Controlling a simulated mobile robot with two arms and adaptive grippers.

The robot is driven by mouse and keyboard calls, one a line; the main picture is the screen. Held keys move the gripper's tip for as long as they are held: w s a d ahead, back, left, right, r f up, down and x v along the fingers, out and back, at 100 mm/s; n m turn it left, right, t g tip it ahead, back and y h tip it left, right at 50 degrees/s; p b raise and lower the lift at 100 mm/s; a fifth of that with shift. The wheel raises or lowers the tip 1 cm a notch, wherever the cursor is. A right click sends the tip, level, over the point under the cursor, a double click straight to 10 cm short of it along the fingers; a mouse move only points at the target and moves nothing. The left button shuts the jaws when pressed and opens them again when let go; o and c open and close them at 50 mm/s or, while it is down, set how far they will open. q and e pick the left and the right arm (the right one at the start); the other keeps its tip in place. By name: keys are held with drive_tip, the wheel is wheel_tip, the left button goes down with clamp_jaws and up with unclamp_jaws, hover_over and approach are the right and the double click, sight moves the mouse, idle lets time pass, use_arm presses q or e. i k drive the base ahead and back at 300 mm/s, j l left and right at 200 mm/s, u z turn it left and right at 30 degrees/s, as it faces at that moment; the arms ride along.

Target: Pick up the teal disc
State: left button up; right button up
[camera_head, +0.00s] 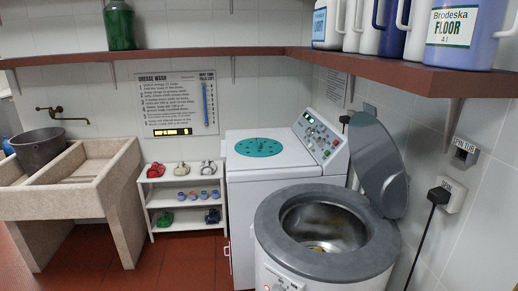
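The teal disc (258,147) lies flat on the white top of the washing machine (240,163), left of its sloped control panel (318,137). It is round, with small dark marks or holes across its face. Nothing covers it. Neither of my grippers shows in this view.
The grey-rimmed spin tub (285,255) stands in front of the machine, its lid (378,160) raised. A low shelf rack (155,195) and a stone sink (100,190) stand left. A brown wall shelf (230,53) with bottles runs above. Red floor (185,262) lies clear between.

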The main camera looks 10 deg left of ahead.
sight(257, 147)
drive_tip(key=k, duration=0.15)
drive_tip(key=k+z, duration=0.25)
drive_tip(key=z, duration=0.25)
drive_tip(key=k+l+z, duration=0.15)
drive_tip(key=z, duration=0.35)
drive_tip(key=i+j+z, duration=0.2)
drive_tip(key=j, duration=0.45)
drive_tip(key=j+z, duration=0.2)
drive_tip(key=j, duration=0.45)
drive_tip(key=j+z, duration=0.15)
drive_tip(key=j, duration=0.55)
drive_tip(key=i, duration=0.1)
